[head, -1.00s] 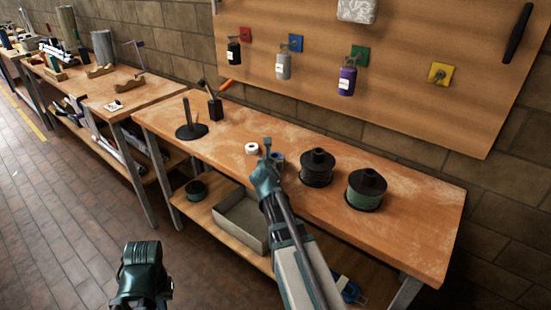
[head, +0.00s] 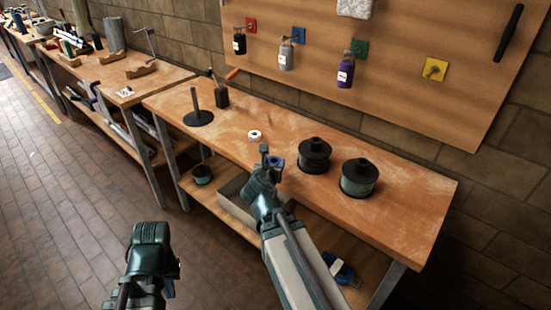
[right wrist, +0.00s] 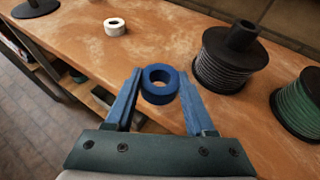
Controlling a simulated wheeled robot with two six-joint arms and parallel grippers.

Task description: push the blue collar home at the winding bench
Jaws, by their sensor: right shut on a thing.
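The blue collar (right wrist: 160,84) is a short ring with an open middle. My right gripper (right wrist: 160,82) is shut on it, with a blue finger on each side, near the bench's front edge. In the head view my right gripper (head: 268,158) and the collar (head: 277,163) show left of the dark spool; I cannot tell the collar's exact height over the bench. A black stand with an upright post (head: 197,113) is at the bench's left end. My left gripper (head: 150,237) hangs over the floor, and its fingers cannot be made out.
The wooden bench (head: 400,205) bears a white ring (head: 255,136), a dark spool (head: 314,156), a green spool (head: 358,179) and a black holder (head: 222,97) with tools. A grey bin (head: 236,200) is on the lower shelf. A pegboard with bottles stands behind.

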